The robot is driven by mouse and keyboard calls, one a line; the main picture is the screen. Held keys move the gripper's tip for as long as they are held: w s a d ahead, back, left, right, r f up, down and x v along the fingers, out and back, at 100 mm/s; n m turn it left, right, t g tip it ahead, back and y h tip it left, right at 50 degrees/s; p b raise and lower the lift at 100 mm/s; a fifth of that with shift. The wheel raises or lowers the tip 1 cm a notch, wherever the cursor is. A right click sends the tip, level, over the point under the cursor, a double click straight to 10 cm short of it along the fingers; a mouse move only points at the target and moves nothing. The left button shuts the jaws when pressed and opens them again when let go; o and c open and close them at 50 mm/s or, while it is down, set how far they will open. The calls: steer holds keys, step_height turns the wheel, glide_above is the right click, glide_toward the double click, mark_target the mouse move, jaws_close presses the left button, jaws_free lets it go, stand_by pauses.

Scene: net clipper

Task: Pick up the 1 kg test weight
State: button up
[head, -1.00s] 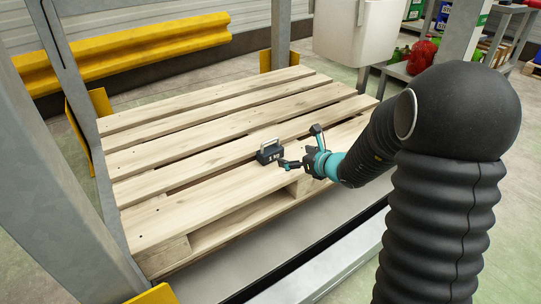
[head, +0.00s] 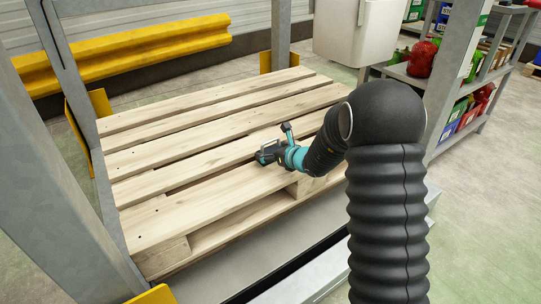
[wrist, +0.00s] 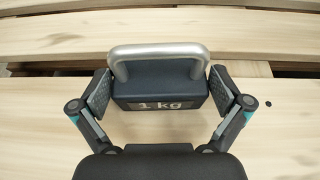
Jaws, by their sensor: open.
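The 1 kg test weight (wrist: 160,88) is a dark block with a silver handle on top and a "1 kg" label on its front. It stands upright on the wooden pallet (head: 190,205). In the wrist view my gripper (wrist: 158,92) is open, with one finger pad at each side end of the block. The pads are close to the block; I cannot tell if they touch it. In the head view my gripper (head: 273,143) is at the weight (head: 265,155) and hides much of it.
The pallet's slats have dark gaps between them. Grey rack posts (head: 75,120) stand at the left, with a yellow barrier (head: 150,50) behind. A white bin (head: 355,32) hangs at the back, and shelves with coloured boxes (head: 467,112) are at the right. The pallet around the weight is clear.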

steer(key=shift+w+a+f, duration=0.1)
steer(key=shift+w+a, duration=0.1)
steer(key=c, duration=1.3)
steer(key=shift+c, duration=0.8)
steer(key=shift+r, duration=0.2)
